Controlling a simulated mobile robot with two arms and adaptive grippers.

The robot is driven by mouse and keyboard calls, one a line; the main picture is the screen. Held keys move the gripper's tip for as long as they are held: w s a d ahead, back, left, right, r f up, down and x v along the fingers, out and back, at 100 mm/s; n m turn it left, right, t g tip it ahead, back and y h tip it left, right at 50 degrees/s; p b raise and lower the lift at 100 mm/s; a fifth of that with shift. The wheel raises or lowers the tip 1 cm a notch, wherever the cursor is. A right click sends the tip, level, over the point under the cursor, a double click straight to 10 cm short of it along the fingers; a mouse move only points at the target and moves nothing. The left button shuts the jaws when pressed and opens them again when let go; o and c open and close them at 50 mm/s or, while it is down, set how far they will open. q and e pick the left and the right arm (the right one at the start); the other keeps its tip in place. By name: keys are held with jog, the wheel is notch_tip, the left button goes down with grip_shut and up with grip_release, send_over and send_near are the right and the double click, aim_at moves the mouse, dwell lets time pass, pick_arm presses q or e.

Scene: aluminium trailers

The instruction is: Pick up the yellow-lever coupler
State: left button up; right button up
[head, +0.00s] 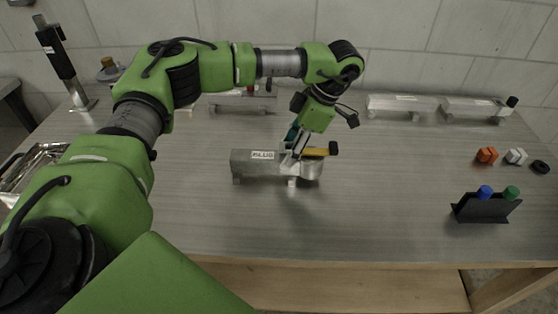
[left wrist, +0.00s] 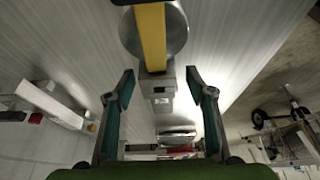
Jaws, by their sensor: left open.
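The yellow-lever coupler (head: 270,166) is a silver metal piece near the middle of the table, with a label on its side. Its yellow lever (head: 315,152) has a black end and lies along the top at the right. In the left wrist view the yellow lever (left wrist: 152,38) crosses a round silver part at the top. My left gripper (head: 298,146) is over the coupler near the lever, pointing down. Its two teal fingers (left wrist: 162,85) are apart with the coupler's narrow body between or below them; contact cannot be told. My right gripper is not in view.
Silver couplers (head: 400,104) stand at the back right, another (head: 243,102) behind my arm. A black holder (head: 485,209) with blue and green caps is at the right front, near an orange nut (head: 487,155) and white nut (head: 516,156). A metal tray (head: 35,160) is at left. The front middle is clear.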

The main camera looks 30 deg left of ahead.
aim_at(279, 161)
pick_arm(q)
jog(key=p+x, duration=0.1)
jog(key=x, duration=0.4)
jog(key=shift+s+a+r+p, duration=0.1)
jog(key=shift+a+r+p, duration=0.05)
jog(key=shift+a+p, duration=0.2)
jog(key=shift+f, duration=0.25)
jog(key=shift+r, duration=0.1)
grip_shut()
